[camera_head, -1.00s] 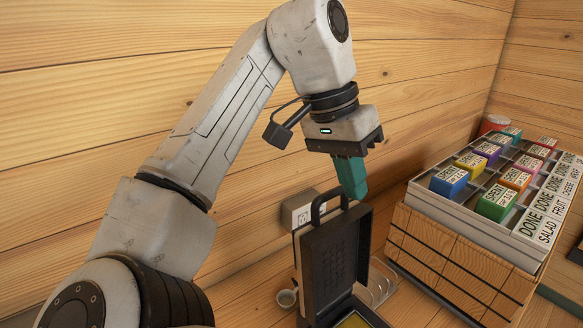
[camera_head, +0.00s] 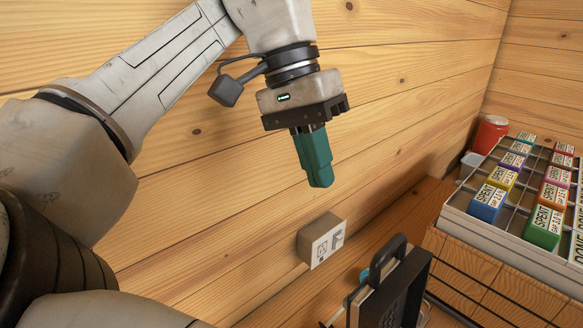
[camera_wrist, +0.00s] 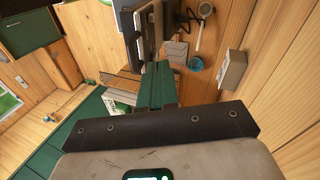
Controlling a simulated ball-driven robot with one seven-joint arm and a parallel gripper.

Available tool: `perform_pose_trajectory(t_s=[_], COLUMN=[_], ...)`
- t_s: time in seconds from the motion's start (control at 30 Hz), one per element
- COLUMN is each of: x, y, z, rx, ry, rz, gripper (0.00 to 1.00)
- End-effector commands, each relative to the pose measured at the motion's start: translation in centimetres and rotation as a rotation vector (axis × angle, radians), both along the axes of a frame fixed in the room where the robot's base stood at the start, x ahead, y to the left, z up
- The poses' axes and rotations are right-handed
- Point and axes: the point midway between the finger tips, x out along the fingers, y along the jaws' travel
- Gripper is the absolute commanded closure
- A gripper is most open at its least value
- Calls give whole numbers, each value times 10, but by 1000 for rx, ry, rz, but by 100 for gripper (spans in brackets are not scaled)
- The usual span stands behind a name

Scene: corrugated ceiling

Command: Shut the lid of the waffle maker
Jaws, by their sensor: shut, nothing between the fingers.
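The waffle maker's dark lid (camera_head: 402,298) stands open, raised upright, at the bottom of the head view, with its black loop handle (camera_head: 388,250) on top. The lower part of the waffle maker is cut off there. The waffle maker also shows at the top of the wrist view (camera_wrist: 147,30), seen edge-on and partly hidden by my fingers. My gripper (camera_head: 322,183) has teal fingers, shut and empty, pointing down. In the head view it hangs above and to the left of the handle, apart from it. The wrist view also shows my gripper (camera_wrist: 157,68).
A beige box (camera_head: 322,240) is fixed to the plank wall, below my gripper. At right, a grey compartment tray (camera_head: 468,222) of coloured labelled blocks stands on a wooden crate (camera_head: 475,270). A red can (camera_head: 490,133) stands behind it. A blue cup (camera_wrist: 195,63) shows in the wrist view.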

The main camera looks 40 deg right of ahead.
Motion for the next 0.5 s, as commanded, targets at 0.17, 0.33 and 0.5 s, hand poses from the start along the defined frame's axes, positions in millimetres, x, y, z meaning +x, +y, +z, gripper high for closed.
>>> perform_pose_trajectory(t_s=[0.17, 0.33, 0.5], x=[-12, -21, -26], y=[-3, -5, -6], z=[-33, -64, -78], rx=[-5, -1, -1], ry=[2, -2, -2], rz=[-4, -1, -1], gripper=[100, 100, 100])
